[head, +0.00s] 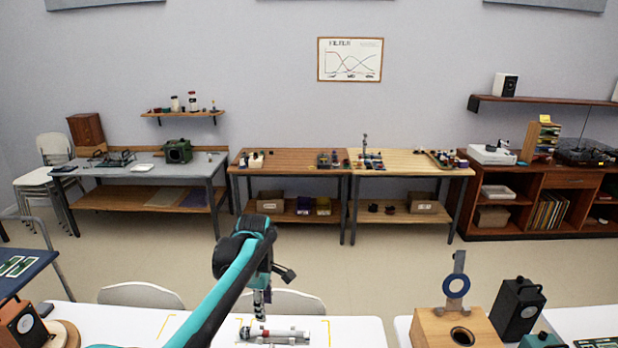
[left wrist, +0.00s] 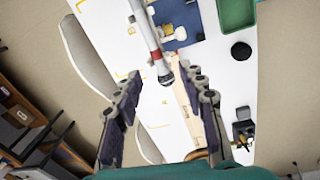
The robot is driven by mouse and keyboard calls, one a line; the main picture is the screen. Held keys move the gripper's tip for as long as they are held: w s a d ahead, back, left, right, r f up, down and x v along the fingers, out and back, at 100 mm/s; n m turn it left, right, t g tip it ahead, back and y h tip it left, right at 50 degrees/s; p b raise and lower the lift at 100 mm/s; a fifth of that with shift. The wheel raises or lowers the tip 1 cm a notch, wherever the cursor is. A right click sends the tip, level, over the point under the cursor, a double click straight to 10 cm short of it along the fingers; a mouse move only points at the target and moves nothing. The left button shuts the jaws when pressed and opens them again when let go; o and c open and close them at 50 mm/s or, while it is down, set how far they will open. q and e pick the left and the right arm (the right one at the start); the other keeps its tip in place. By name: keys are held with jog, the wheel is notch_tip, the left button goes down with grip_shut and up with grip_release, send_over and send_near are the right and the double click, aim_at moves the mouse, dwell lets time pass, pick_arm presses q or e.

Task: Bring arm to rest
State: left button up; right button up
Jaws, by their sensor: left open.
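My left arm (head: 225,290), teal and black, reaches in from the bottom left of the head view, over a white table (head: 360,335). Its gripper (head: 260,300) points down near a grey and red cylinder (head: 280,335) on the table. In the left wrist view the gripper (left wrist: 160,75) has its two fingers spread apart, with nothing held between them. The cylinder (left wrist: 147,35) lies beyond the fingertips, its dark end towards the gripper. I cannot tell the exact height of the gripper above it. My right gripper is not in view.
A wooden block with a hole (head: 430,328) and a black speaker box (head: 517,308) stand at the right. The left wrist view shows a green tray (left wrist: 238,14), a black disc (left wrist: 241,50) and a blue mat (left wrist: 195,22). White chairs (head: 140,295) stand behind the table.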

pick_arm(q)
jog(key=s+a+m+t+b, duration=0.35)
jog(key=s+m, duration=0.55)
jog(key=s, duration=0.5)
jog(key=s+a+f+m+t+b, duration=0.1)
jog(key=s+f+m+t+b, duration=0.2)
jog(key=s+f+m, duration=0.4)
jog(key=s+f+b, duration=0.1)
jog(key=s, duration=0.3)
jog(key=shift+s+f, duration=0.2)
jog(key=shift+f, duration=0.2)
jog(key=shift+a, duration=0.1)
